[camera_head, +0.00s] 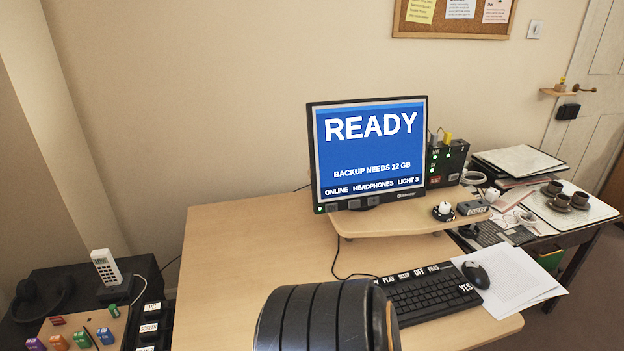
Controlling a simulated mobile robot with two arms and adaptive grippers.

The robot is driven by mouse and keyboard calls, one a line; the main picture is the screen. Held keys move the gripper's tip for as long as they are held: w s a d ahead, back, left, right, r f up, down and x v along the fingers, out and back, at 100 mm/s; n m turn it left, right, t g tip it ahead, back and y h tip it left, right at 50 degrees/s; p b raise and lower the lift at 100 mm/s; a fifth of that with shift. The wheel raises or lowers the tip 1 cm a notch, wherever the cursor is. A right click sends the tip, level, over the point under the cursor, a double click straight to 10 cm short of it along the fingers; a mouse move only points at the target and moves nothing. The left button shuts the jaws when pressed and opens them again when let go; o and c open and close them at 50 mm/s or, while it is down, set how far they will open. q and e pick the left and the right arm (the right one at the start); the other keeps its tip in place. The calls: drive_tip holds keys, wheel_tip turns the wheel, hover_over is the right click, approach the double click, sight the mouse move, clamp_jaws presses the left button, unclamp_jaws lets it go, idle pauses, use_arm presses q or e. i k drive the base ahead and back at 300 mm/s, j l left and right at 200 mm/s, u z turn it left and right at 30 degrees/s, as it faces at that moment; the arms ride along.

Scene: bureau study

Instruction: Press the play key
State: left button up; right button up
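A black keyboard (425,298) lies on the wooden desk (255,250). White labels stand along its back edge; PLAY (388,279) is one, near the left end, with what looks like SLEEP, OFF and FILES to its right. A YES label (465,287) is at the right end. The keyboard's left end is partly hidden behind a large dark ribbed cylinder, which seems to be part of my arm. The monitor (420,190) shows READY, BACKUP NEEDS 12 GB, ONLINE, HEADPHONES and LIGHT 3. Neither of my grippers' fingers can be seen.
A black mouse (476,274) sits on white papers (515,280) right of the keyboard. A raised wooden stand (400,222) is behind it. A side table at right holds cups (580,200). A phone (106,268) is at left. The desk's left part is clear.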

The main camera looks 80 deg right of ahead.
sight(389, 280)
drive_tip(key=z, duration=0.9)
drive_tip(key=l+z, duration=0.1)
drive_tip(key=z, duration=0.85)
drive_tip(key=l+z, duration=0.1)
drive_tip(key=z, duration=1.3)
